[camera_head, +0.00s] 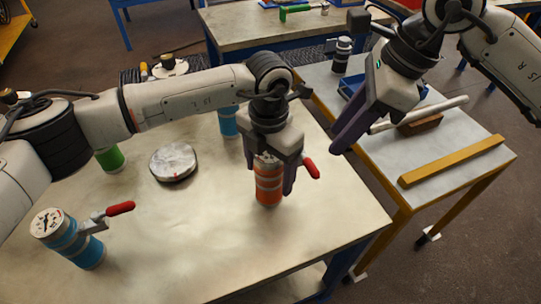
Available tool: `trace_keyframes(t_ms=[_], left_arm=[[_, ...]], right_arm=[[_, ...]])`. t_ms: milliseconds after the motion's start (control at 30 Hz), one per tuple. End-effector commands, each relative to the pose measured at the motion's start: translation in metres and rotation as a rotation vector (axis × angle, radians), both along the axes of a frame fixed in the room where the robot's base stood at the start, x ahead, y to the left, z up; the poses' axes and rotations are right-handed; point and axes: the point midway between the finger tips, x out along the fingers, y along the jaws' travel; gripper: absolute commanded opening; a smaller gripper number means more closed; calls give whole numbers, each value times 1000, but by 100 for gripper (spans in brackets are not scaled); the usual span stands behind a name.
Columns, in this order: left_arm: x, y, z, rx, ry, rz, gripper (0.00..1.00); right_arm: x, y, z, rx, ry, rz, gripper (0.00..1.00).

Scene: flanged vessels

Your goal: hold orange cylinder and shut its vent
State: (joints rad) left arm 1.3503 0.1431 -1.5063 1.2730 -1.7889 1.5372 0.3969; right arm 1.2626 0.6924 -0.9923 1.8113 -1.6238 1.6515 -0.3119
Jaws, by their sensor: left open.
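The orange cylinder (268,188) stands upright near the right edge of the light work table. Its red-gripped vent handle (311,168) sticks out to the right, sloping down. My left gripper (269,172) is open at the cylinder's top, with its fingers pointing down; one finger shows in front of its right side. The gripper hides most of the cylinder's top, and I cannot tell whether the fingers touch it. My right gripper (345,137) hangs to the right and above, apart from the cylinder and its handle. Its fingers overlap from this angle, so its opening is unclear.
A blue vessel (85,250) with a red handle stands front left. A green vessel (110,159), a round grey disc (173,162) and another blue vessel (228,122) stand farther back. The side table (395,165) holds a yellow bar (452,160). The front middle of the work table is clear.

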Motion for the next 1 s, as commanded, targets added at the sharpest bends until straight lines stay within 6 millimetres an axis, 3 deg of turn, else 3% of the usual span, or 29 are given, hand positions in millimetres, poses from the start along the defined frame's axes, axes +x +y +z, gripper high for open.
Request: trace_keyframes(t_ms=[200,467,833,1000], left_arm=[[0,0,-14,1,1,0,72],[0,0,-15,0,0,0,72],[0,0,-15,1,1,0,10],[0,0,-15,1,1,0,8]], right_arm=[[0,0,0,0,1,0,31],[0,0,0,0,1,0,31],[0,0,0,1,1,0,31],[0,0,0,1,1,0,31]])
